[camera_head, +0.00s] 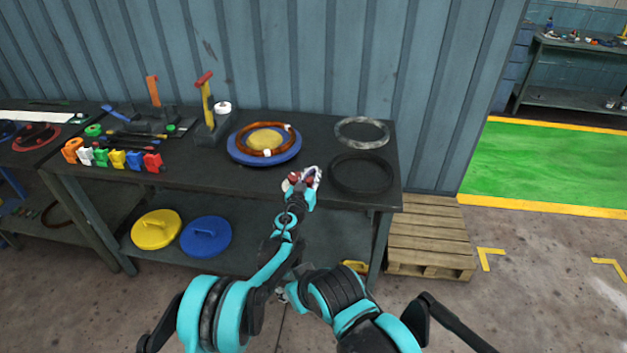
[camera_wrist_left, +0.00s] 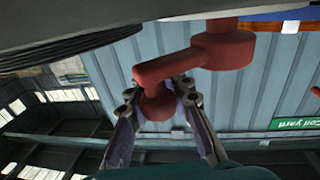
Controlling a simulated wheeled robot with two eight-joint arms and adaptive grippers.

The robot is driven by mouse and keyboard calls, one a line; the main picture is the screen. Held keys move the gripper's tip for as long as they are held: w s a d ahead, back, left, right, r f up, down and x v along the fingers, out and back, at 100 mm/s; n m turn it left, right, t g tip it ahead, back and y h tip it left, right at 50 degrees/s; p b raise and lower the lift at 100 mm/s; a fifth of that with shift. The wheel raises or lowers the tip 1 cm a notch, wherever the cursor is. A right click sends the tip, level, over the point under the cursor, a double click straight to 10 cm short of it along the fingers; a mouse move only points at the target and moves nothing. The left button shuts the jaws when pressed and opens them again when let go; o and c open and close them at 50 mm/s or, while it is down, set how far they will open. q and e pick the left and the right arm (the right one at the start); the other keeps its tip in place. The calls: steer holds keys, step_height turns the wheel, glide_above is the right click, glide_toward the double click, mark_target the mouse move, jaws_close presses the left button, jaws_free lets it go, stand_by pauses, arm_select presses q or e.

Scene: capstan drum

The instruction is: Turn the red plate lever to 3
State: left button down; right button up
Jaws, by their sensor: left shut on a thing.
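The red lever (camera_wrist_left: 188,65) shows in the left wrist view as a crank with a round boss at its right end and a knob (camera_wrist_left: 156,103) at its left end. My left gripper (camera_wrist_left: 160,98) has its fingers on both sides of the knob and is shut on it. In the head view my left gripper (camera_head: 303,179) is at the front edge of the bench, with small red parts of the lever (camera_head: 295,177) between and beside its fingers. No number marks are readable. My right arm crosses the lower middle; its gripper is largely hidden behind my left arm.
On the bench (camera_head: 225,179), a blue disc (camera_head: 239,154) carries a brown ring (camera_head: 245,147). A black ring (camera_head: 345,181) and a grey ring (camera_head: 347,137) lie to its right. Colored clamps (camera_head: 118,159) stand at left. A wooden pallet (camera_head: 430,232) lies right of the bench.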

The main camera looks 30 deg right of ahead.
arm_select(q)
steer(key=shift+w+d+n+t+y, duration=0.2)
steer(key=shift+n+t+y, duration=0.3)
steer(key=shift+t+y, duration=0.1)
steer(key=c, duration=1.4)
jaws_free()
steer(key=shift+w, duration=0.1)
steer(key=shift+o, duration=0.2)
step_height(320, 180, up, 10)
